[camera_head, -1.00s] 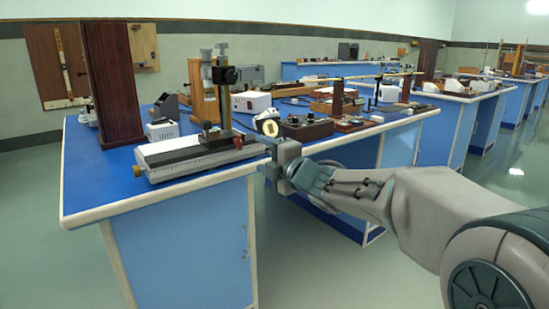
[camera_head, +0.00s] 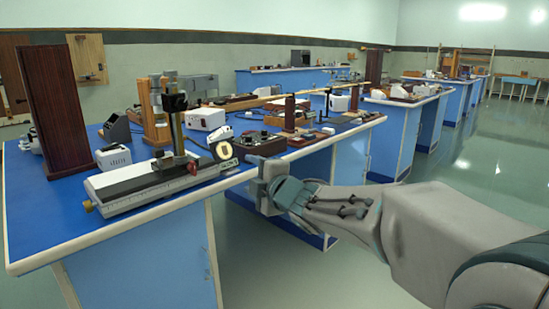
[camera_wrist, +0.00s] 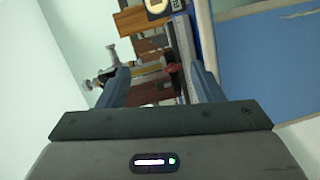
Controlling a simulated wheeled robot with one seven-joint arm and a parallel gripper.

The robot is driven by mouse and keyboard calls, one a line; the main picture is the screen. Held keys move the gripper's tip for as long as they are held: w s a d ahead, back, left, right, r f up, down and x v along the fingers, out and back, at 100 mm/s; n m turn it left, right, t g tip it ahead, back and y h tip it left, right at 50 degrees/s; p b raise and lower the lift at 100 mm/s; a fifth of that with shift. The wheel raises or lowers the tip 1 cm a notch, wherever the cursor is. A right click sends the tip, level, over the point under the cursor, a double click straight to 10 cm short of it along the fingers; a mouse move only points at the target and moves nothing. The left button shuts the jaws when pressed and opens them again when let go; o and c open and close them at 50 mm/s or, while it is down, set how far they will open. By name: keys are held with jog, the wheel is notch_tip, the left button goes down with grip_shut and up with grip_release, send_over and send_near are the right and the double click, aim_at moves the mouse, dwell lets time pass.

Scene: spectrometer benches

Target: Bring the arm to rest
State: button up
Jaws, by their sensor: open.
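My arm reaches in from the right in the head view, with my gripper (camera_head: 262,172) in front of the near bench's right edge. In the wrist view my gripper (camera_wrist: 160,80) has its two fingers spread, with nothing held between them. The instrument with a long pale rail (camera_head: 140,188) lies along the bench's front edge, left of the gripper. A round cream dial (camera_head: 224,150) at its right end appears just left of the gripper, which looks apart from it. The dial also shows at the top of the wrist view (camera_wrist: 157,7).
The blue-topped bench (camera_head: 40,240) carries a tall dark wooden panel (camera_head: 54,105), a white box (camera_head: 205,119) and a dark control box (camera_head: 262,144). More benches stand behind. The floor (camera_head: 480,180) at the right is open.

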jog(key=s+d+r+m+g+h+p, duration=0.1)
jog(key=s+d+r+m+h+p, duration=0.2)
jog(key=d+m+p, duration=0.25)
jog(key=s+d+r+m+g+h+p, duration=0.1)
jog(key=s+d+r+m+h+p, duration=0.15)
jog(key=d+m+p, duration=0.35)
jog(key=s+d+r+m+g+h+p, duration=0.1)
jog(key=s+d+r+m+h+p, duration=0.1)
jog(key=d+h+p, duration=0.35)
jog(key=s+d+r+m+g+p, duration=0.1)
jog(key=s+d+m+g+p, duration=0.1)
jog(key=s, duration=0.4)
jog(key=s+d+r+m+g+p, duration=0.1)
jog(key=s+d+m+g+p, duration=0.1)
jog(key=s+m+p, duration=0.3)
jog(key=s+d+r+m+g+p, duration=0.2)
jog(key=s+p, duration=0.3)
jog(key=s, duration=0.4)
jog(key=shift+s+m+g+y, duration=0.15)
jog(key=shift+m+g+y, duration=0.25)
jog(key=shift+m+g, duration=0.35)
